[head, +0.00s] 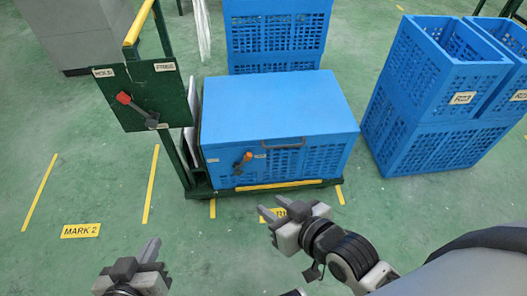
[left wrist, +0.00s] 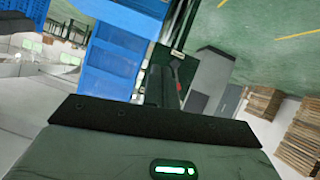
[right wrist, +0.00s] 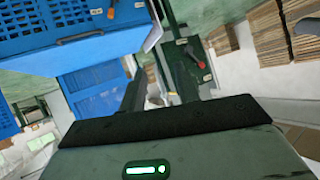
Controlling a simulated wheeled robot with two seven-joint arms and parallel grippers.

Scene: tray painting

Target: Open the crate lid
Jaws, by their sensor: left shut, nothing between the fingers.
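The blue crate (head: 300,163) stands on a green cart, and its flat lid (head: 275,100) is closed. A grey handle (head: 283,145) is on the front near the lid's edge. An orange-knobbed latch (head: 243,161) sits on the front left between two small labels, its knob tilted up and right. My left gripper (head: 150,249) is shut and empty, low and left of the crate. My right gripper (head: 271,208) is open and empty, in front of the crate and apart from it. The crate also shows at upper left in the right wrist view (right wrist: 50,58).
The cart's green board (head: 143,90) carries a red-knobbed lever (head: 124,98) pointing towards the HOLD label. Stacked blue crates (head: 425,130) stand at right, and another blue crate (head: 275,35) stands behind. Yellow floor lines and a MARK 2 label (head: 81,231) lie at left on clear floor.

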